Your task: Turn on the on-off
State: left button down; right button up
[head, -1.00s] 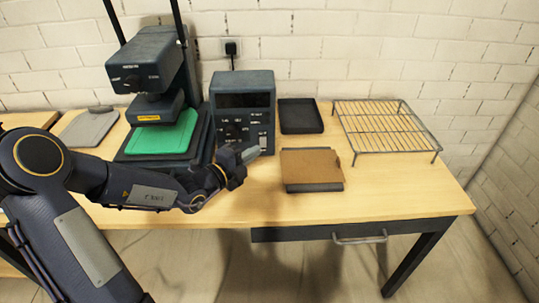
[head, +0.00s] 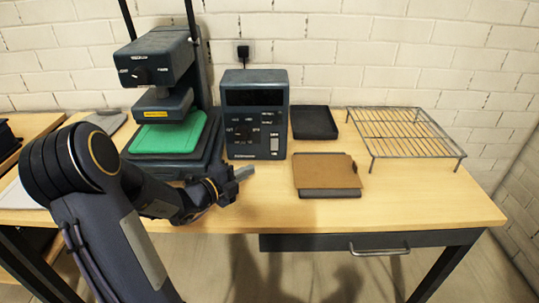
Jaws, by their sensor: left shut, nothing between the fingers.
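The control box (head: 256,84) stands upright on the table beside the press. Its front has a dark display at the top, a round knob (head: 241,132) at the lower left, small labels, and a pale rocker switch (head: 275,146) at the lower right, which looks like the on-off. The switch's position is too small to tell. My left gripper (head: 244,172) is shut and empty, in front of and below the box's front panel, apart from the switch. My right gripper is not in view.
A heat press (head: 158,62) with a green pad (head: 168,137) stands left of the box. A black tray (head: 314,122), a brown board (head: 325,170) and a wire rack (head: 405,132) lie to the right. The table's front right (head: 430,205) is clear.

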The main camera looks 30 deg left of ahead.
pick_arm(q)
send_near(278, 149)
jog(key=w+d, duration=0.1)
jog(key=w+d+b, duration=0.1)
jog(key=d, duration=0.1)
jog(key=shift+w+d+f, duration=0.1)
jog(key=shift+d, duration=0.25)
jog(key=shift+w+a+f, duration=0.1)
jog(key=shift+w+a, duration=0.65)
jog(key=shift+w, duration=0.3)
jog(key=shift+w+a+f, duration=0.1)
jog(key=shift+w+a, duration=0.3)
jog(key=shift+w, duration=0.2)
